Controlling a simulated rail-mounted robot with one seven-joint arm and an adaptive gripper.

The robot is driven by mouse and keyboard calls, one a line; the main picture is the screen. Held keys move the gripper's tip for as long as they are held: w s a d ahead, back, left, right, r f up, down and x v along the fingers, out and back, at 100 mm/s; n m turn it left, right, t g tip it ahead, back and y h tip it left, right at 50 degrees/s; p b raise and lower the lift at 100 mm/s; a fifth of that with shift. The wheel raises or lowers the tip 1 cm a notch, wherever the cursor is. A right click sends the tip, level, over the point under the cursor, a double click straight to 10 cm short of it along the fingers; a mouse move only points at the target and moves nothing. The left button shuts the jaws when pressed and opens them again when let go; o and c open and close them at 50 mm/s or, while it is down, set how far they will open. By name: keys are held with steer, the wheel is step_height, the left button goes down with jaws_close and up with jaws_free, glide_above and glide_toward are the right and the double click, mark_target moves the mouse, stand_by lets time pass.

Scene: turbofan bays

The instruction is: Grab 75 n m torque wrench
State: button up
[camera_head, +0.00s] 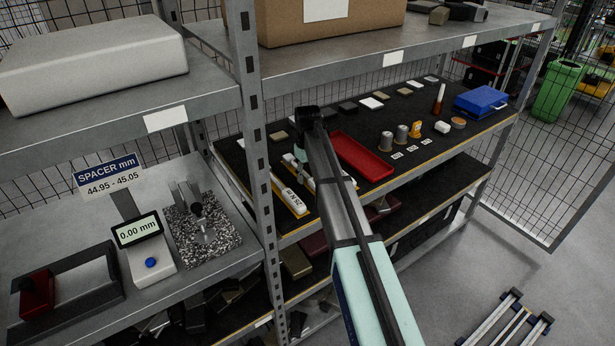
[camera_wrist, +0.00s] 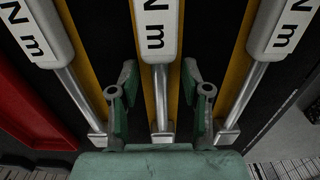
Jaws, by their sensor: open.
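Three torque wrenches with white handles and steel shafts lie side by side in the wrist view: a left one (camera_wrist: 35,32), a middle one (camera_wrist: 158,30) and a right one (camera_wrist: 275,30). Each label shows only "N m"; the numbers are out of frame, so I cannot tell which is 75. My gripper (camera_wrist: 160,85) is open, with its green fingers on either side of the middle wrench's shaft. I cannot tell whether they touch it. In the head view, white-handled wrenches (camera_head: 288,198) lie on the black shelf, partly behind my arm, which hides most of the gripper.
A red tray (camera_head: 362,156) lies right of the wrenches on the shelf (camera_head: 345,110). Small cans, tags and a blue box (camera_head: 481,100) stand farther right. A grey rack post (camera_head: 255,130) rises on the left, and an upper shelf with a cardboard box (camera_head: 345,25) overhangs.

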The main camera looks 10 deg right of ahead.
jaws_close()
steer(key=shift+r, duration=0.2)
